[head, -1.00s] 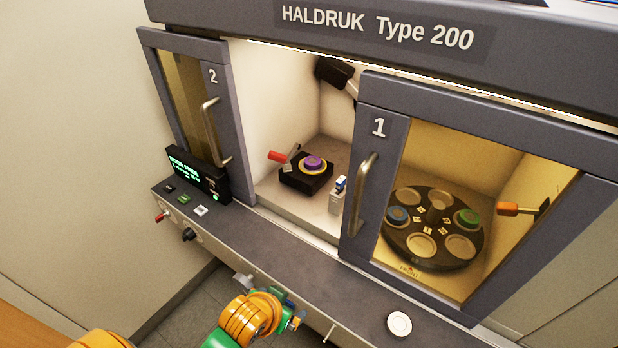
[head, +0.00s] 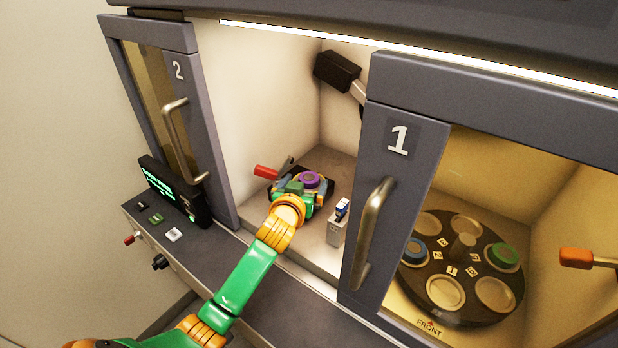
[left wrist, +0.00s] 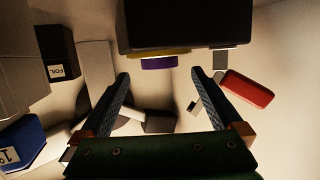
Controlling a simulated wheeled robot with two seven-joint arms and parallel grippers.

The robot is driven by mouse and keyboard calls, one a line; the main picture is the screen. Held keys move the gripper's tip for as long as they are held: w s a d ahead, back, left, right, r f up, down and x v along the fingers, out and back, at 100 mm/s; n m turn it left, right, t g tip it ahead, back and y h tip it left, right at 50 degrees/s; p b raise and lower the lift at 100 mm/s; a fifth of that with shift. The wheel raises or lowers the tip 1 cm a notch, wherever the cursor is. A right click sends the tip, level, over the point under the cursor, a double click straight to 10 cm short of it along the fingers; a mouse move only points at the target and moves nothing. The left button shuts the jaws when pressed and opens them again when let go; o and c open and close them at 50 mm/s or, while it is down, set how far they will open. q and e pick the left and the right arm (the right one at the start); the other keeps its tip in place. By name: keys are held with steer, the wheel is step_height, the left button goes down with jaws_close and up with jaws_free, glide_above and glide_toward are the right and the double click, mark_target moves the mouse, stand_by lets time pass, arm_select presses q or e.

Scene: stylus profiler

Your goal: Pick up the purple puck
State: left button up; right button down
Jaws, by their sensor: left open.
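The purple puck (head: 309,179) sits on a dark block inside the open chamber of the machine. In the left wrist view the puck (left wrist: 159,63) shows as a purple band beside a yellow ring and the dark block (left wrist: 180,25). My left gripper (head: 303,186) reaches into the chamber at the near side of the puck and partly hides the block. In the wrist view its two fingers (left wrist: 159,76) are apart, with the puck just beyond the gap between the tips; nothing shows held. My right gripper does not show.
A red lever handle (head: 266,171) lies left of the block. A small grey box with a blue top (head: 338,222) stands right of my gripper. Door 1 (head: 400,190) covers a carousel (head: 462,290) with blue and green pucks. Door 2 (head: 165,110) stands at the left.

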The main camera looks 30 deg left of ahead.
mark_target(309, 180)
arm_select(q)
steer(key=x, duration=0.2)
steer(key=shift+w+f, duration=0.2)
steer(key=shift+s+r, duration=0.1)
steer(key=shift+s, duration=0.1)
steer(key=c, duration=1.5)
steer(key=shift+o, duration=0.2)
steer(key=shift+r, duration=0.1)
